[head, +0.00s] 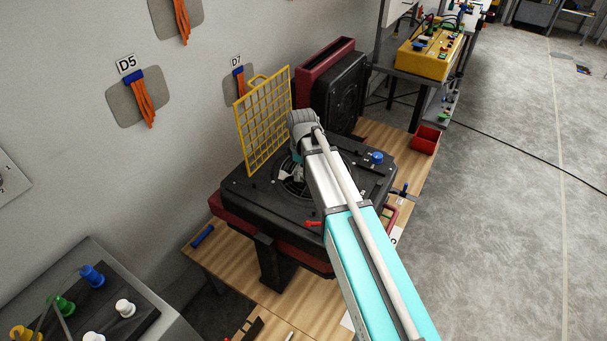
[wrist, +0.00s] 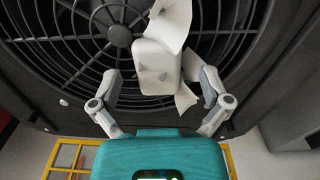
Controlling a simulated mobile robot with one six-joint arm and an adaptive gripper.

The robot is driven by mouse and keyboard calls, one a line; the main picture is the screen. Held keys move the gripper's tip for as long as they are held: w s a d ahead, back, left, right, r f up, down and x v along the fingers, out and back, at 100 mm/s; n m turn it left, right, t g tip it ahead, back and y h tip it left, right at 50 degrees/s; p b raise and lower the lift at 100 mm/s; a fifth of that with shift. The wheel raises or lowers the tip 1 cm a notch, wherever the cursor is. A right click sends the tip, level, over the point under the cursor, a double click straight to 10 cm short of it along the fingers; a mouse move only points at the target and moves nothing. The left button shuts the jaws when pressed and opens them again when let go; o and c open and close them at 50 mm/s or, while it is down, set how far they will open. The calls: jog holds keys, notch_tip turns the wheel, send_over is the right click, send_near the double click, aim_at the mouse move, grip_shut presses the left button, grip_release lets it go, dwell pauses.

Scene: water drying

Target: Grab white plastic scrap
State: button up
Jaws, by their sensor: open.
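The white plastic scrap (wrist: 156,66) is a pale, crumpled piece with torn flaps, lying over the black fan grille (wrist: 75,50) in the wrist view. My gripper (wrist: 159,77) is open, with one finger on each side of the scrap. The right finger is very close to the scrap, and I cannot tell whether it touches. A gap shows between the left finger and the scrap. In the head view, the black fan unit (head: 340,210) lies flat on a wooden bench, and my arm hides most of the gripper and scrap.
A yellow grid cover (head: 263,122) stands upright at the fan's left rear edge. A blue knob (head: 376,157) and a red lever (head: 314,224) sit on the fan unit. A second fan unit (head: 335,85) stands behind. A red bin (head: 425,140) is at the bench's right; open floor lies beyond.

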jog(key=c, duration=0.9)
jog(key=shift+r, duration=0.15)
jog(key=shift+r+p, duration=0.95)
jog(key=shift+p, duration=0.1)
jog(key=s+d+r+p, duration=0.1)
jog(key=s+r+p, duration=0.2)
jog(key=s, duration=0.1)
jog(key=s+r+p, duration=0.4)
jog(key=s, duration=0.1)
jog(key=s+d+r+p, duration=0.1)
jog(key=s+r+p, duration=0.2)
jog(key=s+p, duration=0.1)
jog(key=shift+s+d+r, duration=0.35)
jog(key=shift+r, duration=0.05)
